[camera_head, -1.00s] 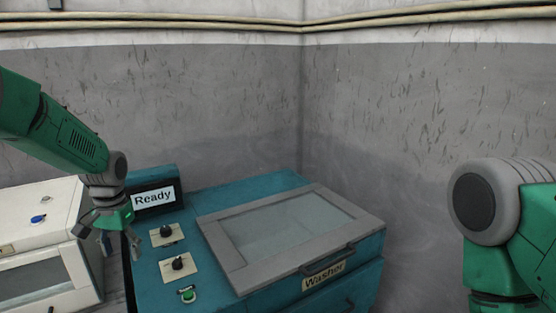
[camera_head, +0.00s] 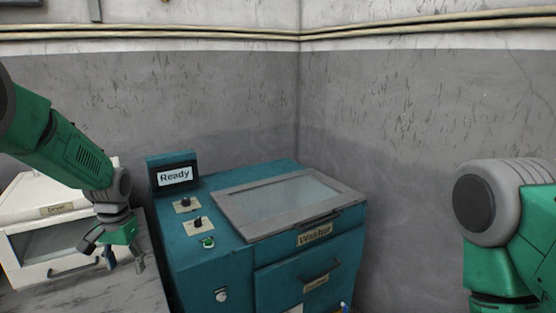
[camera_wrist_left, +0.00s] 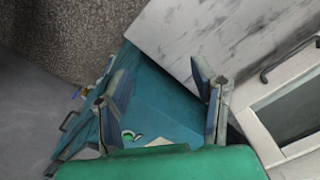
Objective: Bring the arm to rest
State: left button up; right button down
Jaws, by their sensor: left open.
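My left gripper (camera_head: 122,260) hangs from my green left arm, fingers pointing down, in front of the white dryer and to the left of the teal washer. Its fingers are spread with nothing between them. In the left wrist view the two open fingers (camera_wrist_left: 162,68) frame part of the teal washer and a pale worktop, seen at a slant. My right arm's grey and green joint shows at the right edge of the head view. My right gripper is out of view.
The teal washer (camera_head: 185,250) has a closed framed lid (camera_head: 230,207), two knobs, a green button and a screen (camera_head: 174,178) reading "Ready". The white dryer (camera_head: 22,208) stands left on a pale worktop (camera_head: 110,295). Grey walls (camera_head: 400,130) meet behind the washer.

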pick_arm(q)
jog(key=s+d+f+b, duration=0.3)
jog(key=s+f, duration=0.6)
jog(key=f, duration=0.4)
jog(key=s+d+f+b, duration=0.25)
jog(key=s+f, duration=0.55)
jog(key=f, duration=0.4)
jog(key=s+d+f+b, duration=0.1)
jog(key=s+f+b, duration=0.2)
jog(key=s, duration=0.7)
jog(key=s+d+f+b, duration=0.1)
jog(key=s+f+b, duration=0.1)
jog(key=s, duration=0.9)
jog(key=shift+d+f+t+h+b, duration=0.2)
jog(key=shift+f+t+h+b, duration=0.15)
jog(key=shift+f, duration=0.55)
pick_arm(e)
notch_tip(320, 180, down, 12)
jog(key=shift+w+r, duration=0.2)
